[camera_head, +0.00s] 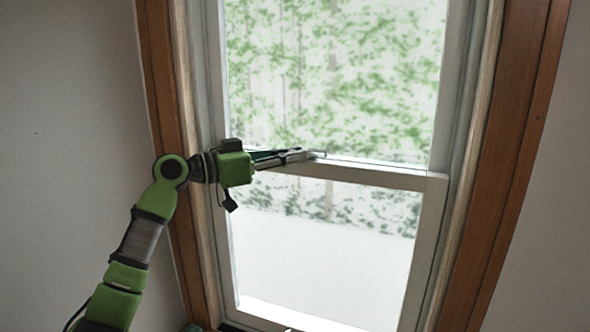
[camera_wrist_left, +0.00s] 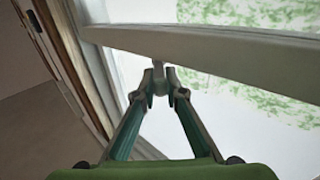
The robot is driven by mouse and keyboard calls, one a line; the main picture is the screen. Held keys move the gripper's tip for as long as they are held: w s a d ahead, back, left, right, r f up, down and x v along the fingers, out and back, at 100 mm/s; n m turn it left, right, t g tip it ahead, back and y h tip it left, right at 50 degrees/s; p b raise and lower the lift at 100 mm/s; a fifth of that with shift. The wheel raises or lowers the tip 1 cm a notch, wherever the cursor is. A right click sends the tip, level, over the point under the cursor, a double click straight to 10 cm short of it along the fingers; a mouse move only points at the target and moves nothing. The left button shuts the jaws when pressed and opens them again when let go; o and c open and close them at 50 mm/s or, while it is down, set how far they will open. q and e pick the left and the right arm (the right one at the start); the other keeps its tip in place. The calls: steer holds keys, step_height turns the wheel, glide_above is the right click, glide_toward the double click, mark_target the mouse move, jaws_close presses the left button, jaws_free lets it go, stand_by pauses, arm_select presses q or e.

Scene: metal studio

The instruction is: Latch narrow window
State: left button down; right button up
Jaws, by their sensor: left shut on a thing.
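The narrow window fills the middle of the head view, with a white meeting rail (camera_head: 385,176) across it. A small grey latch (camera_head: 318,154) sits on the top of this rail, near its middle. My left gripper (camera_head: 302,156) reaches in from the left along the rail, and its fingers are at the latch. In the left wrist view my left gripper (camera_wrist_left: 160,88) has its tips closed together on the grey latch piece (camera_wrist_left: 159,72), just below the rail (camera_wrist_left: 220,50). The fingers hide part of the latch, so its exact angle cannot be told. My right gripper is not in view.
The brown wooden window frame (camera_head: 508,150) stands on both sides, with plain grey wall (camera_head: 70,110) beyond it. Glass panes (camera_head: 335,80) lie above and below the rail. The space in front of the window's right half is clear.

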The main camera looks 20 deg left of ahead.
arm_select(q)
steer(key=shift+w+a+m+g+h, duration=0.15)
steer(key=shift+w+m+g+h, duration=0.1)
steer(key=shift+m+g+h, duration=0.45)
steer(key=shift+w+a+m+g+h, duration=0.1)
steer(key=shift+w+m+g+h, duration=0.1)
steer(key=shift+m+g+h, duration=0.45)
steer(key=shift+w+a+m+g+h, duration=0.2)
steer(key=shift+m+g, duration=0.25)
steer(key=shift+g, duration=0.5)
steer(key=shift+w+f+m+g+h, duration=0.15)
steer(key=shift+m+g+h, duration=0.15)
steer(key=shift+g+h, duration=0.1)
steer(key=c, duration=2)
jaws_free()
steer(key=shift+c, duration=0.2)
steer(key=v, duration=1.2)
steer(key=shift+w+d, duration=0.1)
steer(key=shift+c, duration=0.2)
